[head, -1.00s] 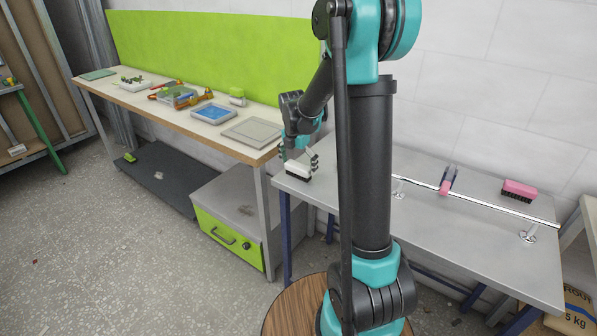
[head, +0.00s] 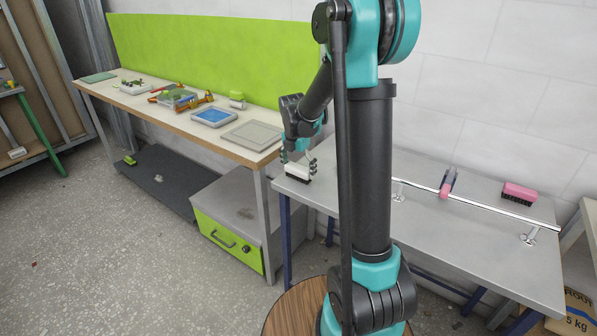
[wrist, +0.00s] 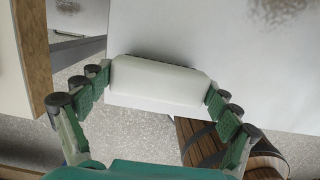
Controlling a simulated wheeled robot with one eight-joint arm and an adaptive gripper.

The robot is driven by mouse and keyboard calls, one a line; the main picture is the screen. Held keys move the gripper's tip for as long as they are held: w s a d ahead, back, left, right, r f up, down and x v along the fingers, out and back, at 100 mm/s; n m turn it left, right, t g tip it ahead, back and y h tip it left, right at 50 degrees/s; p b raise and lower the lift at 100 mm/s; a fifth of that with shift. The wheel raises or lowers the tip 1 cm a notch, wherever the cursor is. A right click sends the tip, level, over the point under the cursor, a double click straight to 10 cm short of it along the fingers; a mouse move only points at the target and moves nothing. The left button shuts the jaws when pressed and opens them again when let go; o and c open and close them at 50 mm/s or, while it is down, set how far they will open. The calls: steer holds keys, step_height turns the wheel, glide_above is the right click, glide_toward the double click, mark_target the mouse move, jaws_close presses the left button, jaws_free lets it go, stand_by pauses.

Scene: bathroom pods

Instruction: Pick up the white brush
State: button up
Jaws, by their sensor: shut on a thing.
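The white brush (head: 298,172) has a white block back and dark bristles underneath. It is at the left end of the grey metal table (head: 440,225), near the front edge. My gripper (head: 298,163) is over it with a finger on each end. In the wrist view the white brush (wrist: 160,82) spans between the green-padded fingers of my gripper (wrist: 163,90), which touch both ends. A strip of dark bristles shows along its far side. I cannot tell whether the bristles rest on the table or hang just above it.
A pink brush (head: 519,192) lies at the right of the grey table. A chrome rail (head: 480,204) with a pink-and-dark tool (head: 447,184) on it runs along the table. A wooden bench (head: 180,120) with trays and tools stands at the left.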

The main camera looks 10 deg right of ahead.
mark_target(298, 167)
step_height(298, 167, up, 20)
steer(key=shift+f, duration=0.2)
stand_by(0.4)
